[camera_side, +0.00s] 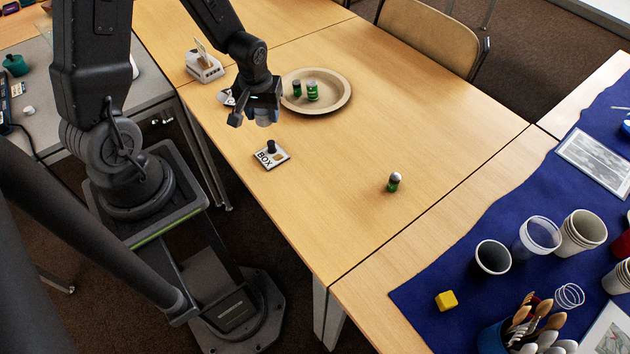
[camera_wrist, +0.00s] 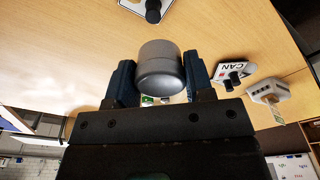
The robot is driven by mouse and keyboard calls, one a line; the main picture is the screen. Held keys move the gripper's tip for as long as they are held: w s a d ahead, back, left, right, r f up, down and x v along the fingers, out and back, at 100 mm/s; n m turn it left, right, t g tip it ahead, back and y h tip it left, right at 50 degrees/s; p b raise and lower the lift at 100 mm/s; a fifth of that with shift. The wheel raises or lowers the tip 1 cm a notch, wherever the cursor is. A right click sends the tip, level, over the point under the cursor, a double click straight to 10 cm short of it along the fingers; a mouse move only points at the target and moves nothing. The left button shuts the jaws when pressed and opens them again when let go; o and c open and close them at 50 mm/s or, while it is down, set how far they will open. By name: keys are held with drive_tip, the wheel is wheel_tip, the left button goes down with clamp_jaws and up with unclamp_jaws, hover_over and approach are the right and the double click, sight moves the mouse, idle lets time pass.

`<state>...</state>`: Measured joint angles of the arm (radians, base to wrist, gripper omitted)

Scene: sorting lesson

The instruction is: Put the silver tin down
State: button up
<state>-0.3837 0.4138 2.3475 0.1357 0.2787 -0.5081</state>
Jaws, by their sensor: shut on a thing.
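My gripper (camera_side: 262,98) is over the wooden table, between the round plate and the BOX card. It is shut on the silver tin (camera_wrist: 160,66), which sits between the two dark blue fingers in the wrist view. In the side view only the lower part of the tin (camera_side: 266,119) shows below the fingers. It appears held above the tabletop, but the exact gap is hard to judge.
A tan plate (camera_side: 339,94) holds green cans (camera_side: 312,91). A BOX card (camera_side: 263,162) with a black knob lies in front, and a CAN card (camera_wrist: 230,68) is partly hidden in the side view. A green thing (camera_side: 393,184) stands at right; the table around it is clear.

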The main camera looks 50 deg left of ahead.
drive_tip(key=d+m, duration=0.4)
drive_tip(key=d, duration=0.2)
hover_over(317, 183)
drive_tip(key=f, duration=0.6)
drive_tip(key=shift+s+f, duration=0.25)
drive_tip(key=shift+s, duration=0.05)
drive_tip(key=shift+d+f, duration=0.15)
drive_tip(key=shift+f, duration=2)
drive_tip(key=shift+f, duration=0.15)
drive_tip(key=o, duration=0.9)
drive_tip(key=shift+o, duration=0.2)
